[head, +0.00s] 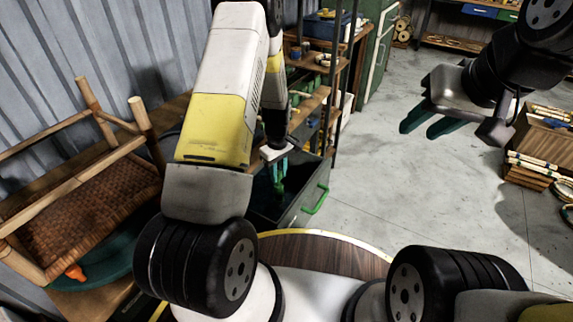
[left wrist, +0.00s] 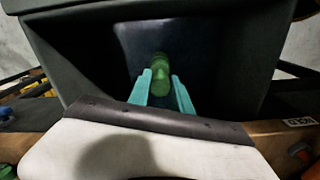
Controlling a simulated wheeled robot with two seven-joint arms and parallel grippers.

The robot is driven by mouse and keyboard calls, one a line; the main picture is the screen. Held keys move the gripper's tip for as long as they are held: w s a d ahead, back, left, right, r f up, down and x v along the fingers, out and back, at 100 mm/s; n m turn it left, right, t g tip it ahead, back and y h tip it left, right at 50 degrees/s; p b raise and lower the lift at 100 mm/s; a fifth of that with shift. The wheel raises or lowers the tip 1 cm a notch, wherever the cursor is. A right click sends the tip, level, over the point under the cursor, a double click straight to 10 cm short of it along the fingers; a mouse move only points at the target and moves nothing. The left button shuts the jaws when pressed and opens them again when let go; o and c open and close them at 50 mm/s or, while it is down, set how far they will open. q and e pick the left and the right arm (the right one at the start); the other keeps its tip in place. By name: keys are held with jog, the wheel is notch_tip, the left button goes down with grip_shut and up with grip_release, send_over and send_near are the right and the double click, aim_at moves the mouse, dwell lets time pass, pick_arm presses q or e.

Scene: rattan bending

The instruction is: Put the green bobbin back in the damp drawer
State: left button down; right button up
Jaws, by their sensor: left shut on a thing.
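My left gripper (head: 278,176) reaches down into the open drawer (head: 312,190), which has a dark inside and a green handle. It is shut on the green bobbin (left wrist: 160,72), which stands between the two teal fingertips (left wrist: 160,88) in the left wrist view, with dark drawer walls around it. Whether the bobbin touches the drawer floor I cannot tell. In the head view the bobbin is small and partly hidden by the fingers.
A wooden chair frame with a woven seat (head: 95,207) stands at the left. A shelf rack (head: 318,100) rises behind the drawer. A round wooden top (head: 330,256) lies in front. At the right is a crate (head: 545,145) with sticks. The grey floor between is clear.

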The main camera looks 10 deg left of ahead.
aim_at(279, 190)
pick_arm(q)
jog(key=shift+f, duration=2.1)
jog(key=c, duration=1.2)
grip_release()
jog(key=shift+f, duration=0.1)
jog(key=shift+o, duration=0.2)
